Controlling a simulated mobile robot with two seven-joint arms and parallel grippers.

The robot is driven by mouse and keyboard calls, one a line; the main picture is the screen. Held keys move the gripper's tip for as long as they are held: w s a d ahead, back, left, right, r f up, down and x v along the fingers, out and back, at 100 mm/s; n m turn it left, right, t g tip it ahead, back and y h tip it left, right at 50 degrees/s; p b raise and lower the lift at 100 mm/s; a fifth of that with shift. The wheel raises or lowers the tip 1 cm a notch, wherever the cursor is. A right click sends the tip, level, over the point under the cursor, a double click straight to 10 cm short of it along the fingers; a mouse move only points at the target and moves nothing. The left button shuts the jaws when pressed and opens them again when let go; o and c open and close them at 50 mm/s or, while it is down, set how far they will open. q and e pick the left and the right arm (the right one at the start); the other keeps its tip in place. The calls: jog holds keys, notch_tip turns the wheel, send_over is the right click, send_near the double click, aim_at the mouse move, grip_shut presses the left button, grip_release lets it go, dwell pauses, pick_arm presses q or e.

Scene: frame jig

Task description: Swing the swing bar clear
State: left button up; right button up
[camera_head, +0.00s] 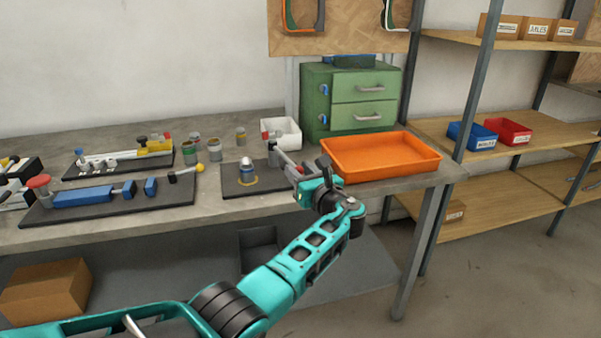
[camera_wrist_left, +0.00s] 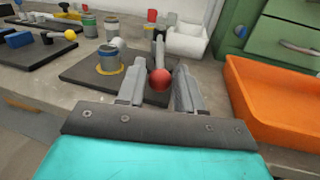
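The swing bar (camera_wrist_left: 159,52) is a grey bar with a red ball knob (camera_wrist_left: 159,78) at its near end. It stands at the right part of a dark base plate (camera_wrist_left: 80,72), which also carries a grey cylinder with a yellow ring (camera_wrist_left: 109,60). In the head view the bar (camera_head: 287,163) is partly hidden by my left gripper (camera_head: 306,171). In the left wrist view my left gripper (camera_wrist_left: 159,85) is open, with one finger on each side of the red knob. I cannot tell whether either finger touches it. My right gripper is out of view.
An orange tray (camera_head: 380,172) stands just right of my left gripper. A white bin (camera_head: 290,135) and a green drawer cabinet (camera_head: 318,100) stand behind. Another plate with blue blocks (camera_head: 82,197) and a yellow-knobbed lever (camera_head: 187,173) lies left.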

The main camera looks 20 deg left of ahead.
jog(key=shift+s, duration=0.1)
pick_arm(q)
jog(key=shift+s+d, duration=0.2)
jog(key=shift+d, duration=0.05)
jog(key=p+v, duration=0.2)
jog(key=v, duration=1)
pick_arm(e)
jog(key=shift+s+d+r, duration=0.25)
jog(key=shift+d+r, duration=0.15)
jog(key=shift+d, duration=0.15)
pick_arm(q)
jog(key=shift+s+d, duration=0.1)
jog(key=shift+s, duration=0.05)
